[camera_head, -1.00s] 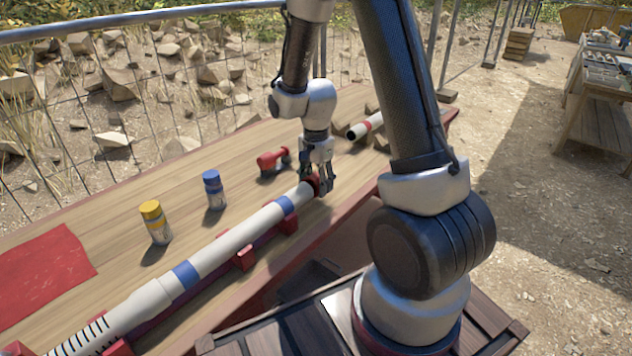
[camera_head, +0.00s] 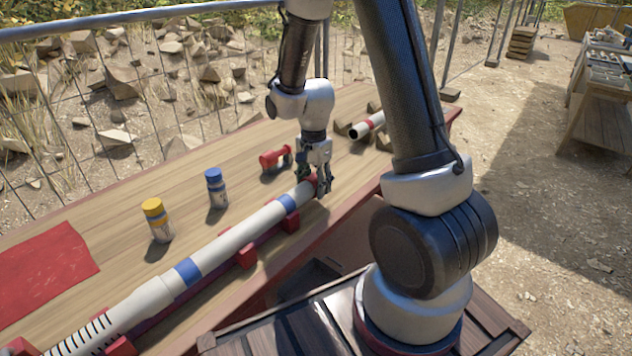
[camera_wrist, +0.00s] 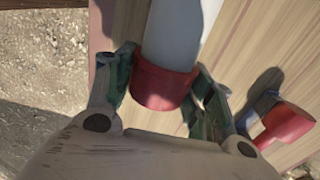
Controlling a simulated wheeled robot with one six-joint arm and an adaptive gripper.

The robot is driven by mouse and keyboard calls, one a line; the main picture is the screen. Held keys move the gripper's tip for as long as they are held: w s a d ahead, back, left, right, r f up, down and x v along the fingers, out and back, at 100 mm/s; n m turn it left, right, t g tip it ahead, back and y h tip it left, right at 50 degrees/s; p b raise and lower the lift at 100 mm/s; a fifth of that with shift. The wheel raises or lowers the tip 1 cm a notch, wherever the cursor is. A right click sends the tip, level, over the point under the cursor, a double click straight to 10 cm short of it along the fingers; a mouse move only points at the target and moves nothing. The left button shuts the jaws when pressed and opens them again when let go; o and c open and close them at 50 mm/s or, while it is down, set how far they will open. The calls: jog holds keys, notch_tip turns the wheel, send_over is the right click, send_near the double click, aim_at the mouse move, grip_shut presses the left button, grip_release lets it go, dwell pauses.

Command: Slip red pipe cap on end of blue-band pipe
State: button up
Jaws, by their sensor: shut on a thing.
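The blue-band pipe (camera_head: 235,238) is white with two blue bands and lies in red supports along the table. My gripper (camera_head: 318,188) is at its far end. In the wrist view my gripper (camera_wrist: 168,92) is shut on the red pipe cap (camera_wrist: 163,86), one finger on each side. The cap meets the end of the white pipe (camera_wrist: 182,35) and appears to sit around it, in line with it. How deep the pipe goes into the cap cannot be seen. In the head view the fingers mostly hide the cap.
A blue-capped bottle (camera_head: 215,188) and a yellow-capped bottle (camera_head: 157,220) stand behind the pipe. A red-band pipe (camera_head: 368,126) lies farther right. A red cloth (camera_head: 45,275) lies at left. A mesh fence runs behind the table.

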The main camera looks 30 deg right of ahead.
aim_at(306, 183)
jog(key=shift+s+a, duration=0.3)
jog(key=shift+a, duration=0.5)
jog(key=shift+s+a, duration=0.3)
jog(key=shift+a, duration=0.45)
jog(key=o, duration=0.9)
notch_tip(306, 183, up, 12)
jog(key=s+d+r+n+t, duration=0.1)
jog(key=s+d+r+n, duration=0.1)
jog(key=s+r+n, duration=0.2)
jog(key=s+d+r+n+t, duration=0.2)
jog(key=s+r+n, duration=0.3)
jog(key=s, duration=0.4)
jog(key=s+d+r+n+t, duration=0.1)
jog(key=s+d+r+n, duration=0.1)
jog(key=s+r+n, duration=0.2)
jog(key=shift+s+d+r+n, duration=0.15)
jog(key=shift+s+r, duration=0.1)
jog(key=shift+s, duration=0.4)
jog(key=shift+s+d+r+n, duration=0.15)
jog(key=shift+s+r, duration=0.05)
jog(key=shift+s, duration=0.4)
